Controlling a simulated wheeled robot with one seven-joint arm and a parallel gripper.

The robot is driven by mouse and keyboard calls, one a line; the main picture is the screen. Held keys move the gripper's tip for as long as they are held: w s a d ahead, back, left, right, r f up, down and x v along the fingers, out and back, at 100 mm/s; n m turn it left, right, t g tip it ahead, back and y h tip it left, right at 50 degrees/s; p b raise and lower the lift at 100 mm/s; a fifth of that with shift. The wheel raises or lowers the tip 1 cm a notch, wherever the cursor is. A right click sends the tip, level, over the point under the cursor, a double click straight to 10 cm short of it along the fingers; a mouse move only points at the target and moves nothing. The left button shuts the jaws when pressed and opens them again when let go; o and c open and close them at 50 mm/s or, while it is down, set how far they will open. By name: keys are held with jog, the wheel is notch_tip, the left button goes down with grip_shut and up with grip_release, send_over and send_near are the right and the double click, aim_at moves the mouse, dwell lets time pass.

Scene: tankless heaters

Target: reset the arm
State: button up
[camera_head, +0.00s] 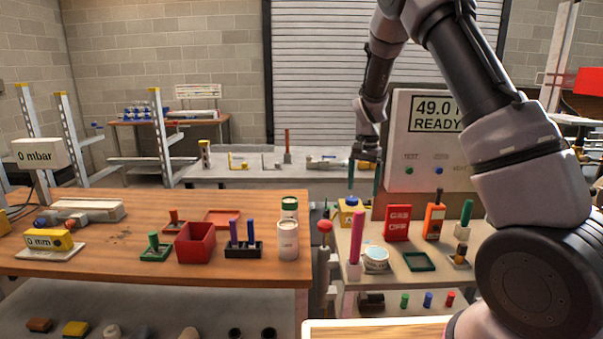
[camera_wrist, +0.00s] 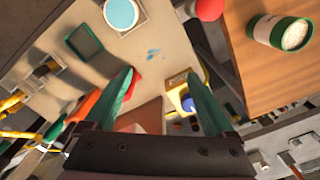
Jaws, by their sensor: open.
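My arm (camera_head: 525,165) reaches up from the lower right of the head view and bends over toward the middle. My gripper (camera_head: 364,185) hangs from its end with the fingers pointing down, above the back of the small right-hand table (camera_head: 408,275). In the wrist view my gripper (camera_wrist: 160,95) shows two green fingers spread wide apart. It is open and nothing is between the fingertips. A yellow box with a blue knob (camera_head: 350,214) is below the fingers; it also shows near the right finger in the wrist view (camera_wrist: 178,82).
A grey panel reading 49.0 READY (camera_head: 432,140) stands close right of my gripper. A red GAS OFF sign (camera_head: 397,222), an orange device (camera_head: 434,219) and a pink stick (camera_head: 356,240) stand on the right-hand table. A wooden bench (camera_head: 120,275) with a red bin (camera_head: 195,243) is at left.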

jog(key=s+d+r+n+t+y, duration=0.1)
jog(key=s+d+r+t, duration=0.1)
jog(key=s+r, duration=0.5)
jog(key=s+d+r+t+y, duration=0.15)
jog(key=s+r, duration=0.25)
jog(key=r, duration=0.8)
jog(key=s+d+r+n+t, duration=0.1)
jog(key=s+r+t, duration=0.1)
jog(key=s, duration=0.7)
jog(key=s+d+r+n+t, duration=0.1)
jog(key=s+r, duration=0.4)
jog(key=s, duration=0.4)
jog(key=shift+s+d+r+t, duration=0.2)
jog(key=shift+s+t, duration=0.15)
